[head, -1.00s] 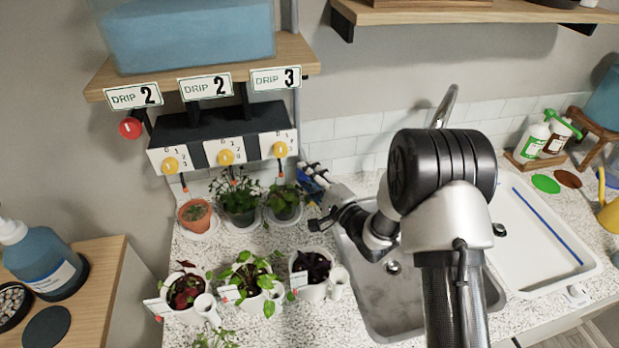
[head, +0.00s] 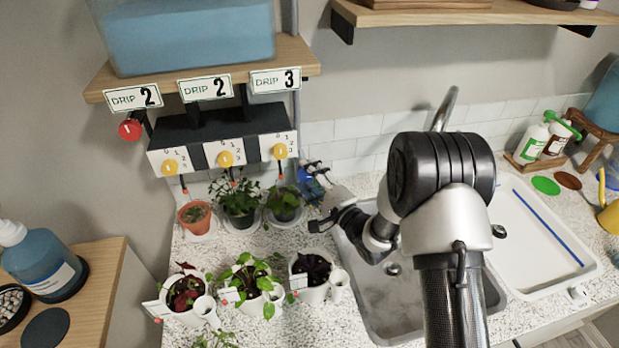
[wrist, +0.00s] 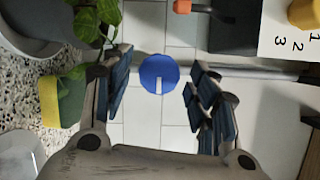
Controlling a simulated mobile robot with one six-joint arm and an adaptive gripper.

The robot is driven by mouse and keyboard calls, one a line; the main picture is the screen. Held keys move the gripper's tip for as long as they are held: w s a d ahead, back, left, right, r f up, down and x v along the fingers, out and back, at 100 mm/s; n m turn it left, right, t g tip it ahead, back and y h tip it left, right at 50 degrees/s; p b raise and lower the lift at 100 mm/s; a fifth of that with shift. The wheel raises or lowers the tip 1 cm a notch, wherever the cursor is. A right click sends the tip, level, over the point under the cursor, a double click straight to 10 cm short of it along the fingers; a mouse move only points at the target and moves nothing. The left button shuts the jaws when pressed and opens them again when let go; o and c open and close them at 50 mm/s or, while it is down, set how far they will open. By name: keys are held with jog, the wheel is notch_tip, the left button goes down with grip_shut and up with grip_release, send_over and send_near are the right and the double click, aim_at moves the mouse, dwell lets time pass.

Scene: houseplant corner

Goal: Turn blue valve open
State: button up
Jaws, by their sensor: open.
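The blue valve (wrist: 158,73) is a round knob with a white mark on its rim, seen face-on in the wrist view. The mark points down in that picture, across the line of the grey pipe (wrist: 260,75). My gripper (wrist: 157,62) is open, with a dark blue padded finger on each side of the knob in the picture. Visible gaps separate the knob from both fingers. How far ahead it lies is hard to tell. In the head view, the gripper is by the tiled wall, and blue shows at its fingers (head: 309,183).
A white-and-black panel with yellow dials (head: 225,158) hangs left of my gripper, under the shelf. A red knob (head: 130,128) is at its left. Potted plants (head: 238,200) stand close below. A green-yellow sponge (wrist: 62,100) shows beside the left finger. The sink (head: 385,300) is right.

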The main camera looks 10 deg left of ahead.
jog(key=v, duration=1.2)
dwell(0.4)
